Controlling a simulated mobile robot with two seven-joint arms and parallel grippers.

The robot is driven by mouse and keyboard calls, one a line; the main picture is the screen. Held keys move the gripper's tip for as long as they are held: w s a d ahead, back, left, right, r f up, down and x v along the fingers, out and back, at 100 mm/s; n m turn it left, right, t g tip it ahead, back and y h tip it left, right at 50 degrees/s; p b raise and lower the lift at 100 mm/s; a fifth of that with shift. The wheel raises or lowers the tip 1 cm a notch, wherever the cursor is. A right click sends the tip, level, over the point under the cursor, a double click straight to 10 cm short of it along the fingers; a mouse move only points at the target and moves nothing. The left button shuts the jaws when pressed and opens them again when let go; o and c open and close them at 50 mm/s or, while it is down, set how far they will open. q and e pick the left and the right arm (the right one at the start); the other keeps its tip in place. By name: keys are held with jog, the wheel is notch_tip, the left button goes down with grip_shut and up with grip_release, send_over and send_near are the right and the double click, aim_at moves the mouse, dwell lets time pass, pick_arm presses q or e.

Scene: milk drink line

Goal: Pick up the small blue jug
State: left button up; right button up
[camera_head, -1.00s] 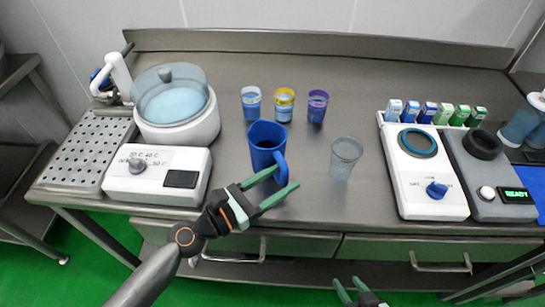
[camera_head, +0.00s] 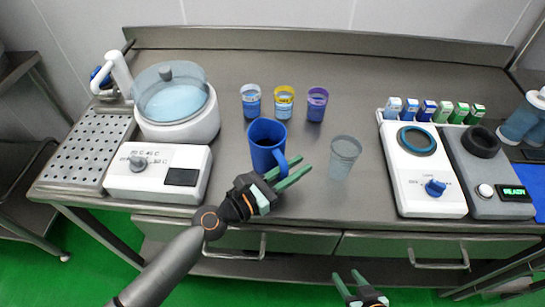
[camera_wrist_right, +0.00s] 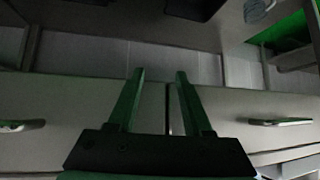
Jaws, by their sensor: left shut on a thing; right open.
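The small blue jug (camera_head: 266,146) stands upright on the steel counter in the head view, with its handle at its lower right. My left gripper (camera_head: 290,176) is at the handle, with its green fingers closed on it. The fingers partly hide the handle. My right gripper (camera_head: 357,285) is open and empty, low in front of the counter's drawers. In the right wrist view its two fingers (camera_wrist_right: 157,85) are apart with nothing between them.
A grey translucent cup (camera_head: 344,156) stands close to the right of the jug. Behind the jug are the blue cup (camera_head: 251,101), yellow-rimmed cup (camera_head: 284,102) and purple cup (camera_head: 317,104). A white water bath (camera_head: 160,172) is left; a white device (camera_head: 428,185) is right.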

pick_arm(q)
grip_shut()
dwell(0.9)
jog(key=shift+r, duration=0.2)
